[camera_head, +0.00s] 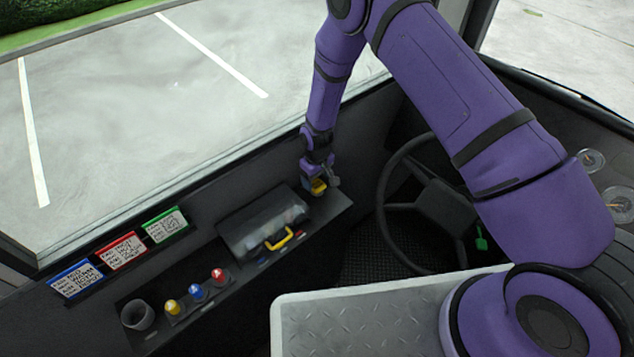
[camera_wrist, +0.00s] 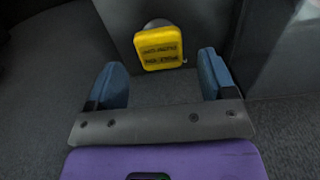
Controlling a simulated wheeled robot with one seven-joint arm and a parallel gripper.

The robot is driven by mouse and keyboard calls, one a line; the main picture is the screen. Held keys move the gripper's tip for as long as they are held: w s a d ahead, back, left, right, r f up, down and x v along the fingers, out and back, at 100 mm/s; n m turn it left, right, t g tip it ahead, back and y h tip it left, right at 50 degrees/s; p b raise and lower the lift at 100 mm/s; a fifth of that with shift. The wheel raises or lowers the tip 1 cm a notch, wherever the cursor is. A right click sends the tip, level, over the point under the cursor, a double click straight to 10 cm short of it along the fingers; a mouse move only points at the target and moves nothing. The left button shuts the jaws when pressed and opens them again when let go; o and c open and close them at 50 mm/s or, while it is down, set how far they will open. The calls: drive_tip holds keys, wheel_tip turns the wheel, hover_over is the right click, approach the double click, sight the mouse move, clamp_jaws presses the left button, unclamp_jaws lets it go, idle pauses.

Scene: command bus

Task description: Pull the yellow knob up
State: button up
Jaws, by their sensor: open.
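The yellow knob (camera_wrist: 158,48) is a square-faced block with dark lettering on a light round stem. In the wrist view it sits beyond and between my open fingertips, nearer the top of the picture. My gripper (camera_wrist: 165,80) has two blue fingers spread wide, with nothing between them. In the head view my gripper (camera_head: 322,184) is at the right end of the side console, over the yellow knob (camera_head: 318,187), which is partly hidden by the fingers. Whether the fingers touch the knob cannot be told from the head view; in the wrist view they are apart from it.
A clear-covered box with a yellow handle (camera_head: 278,239) stands left of my gripper. Yellow (camera_head: 172,307), blue (camera_head: 196,291) and red (camera_head: 218,276) round knobs and a dark cup (camera_head: 138,314) are further left. The steering wheel (camera_head: 388,205) is close on the right.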

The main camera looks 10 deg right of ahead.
sight(317, 184)
drive_tip(key=shift+f, duration=1.25)
drive_tip(key=shift+c, duration=0.2)
drive_tip(key=c, duration=1.2)
drive_tip(key=shift+r, duration=1.1)
drive_tip(key=shift+c, duration=0.2)
drive_tip(key=o, duration=1.3)
drive_tip(key=shift+r, duration=0.1)
wheel_tip(317, 184, up, 11)
drive_tip(key=shift+f, duration=0.2)
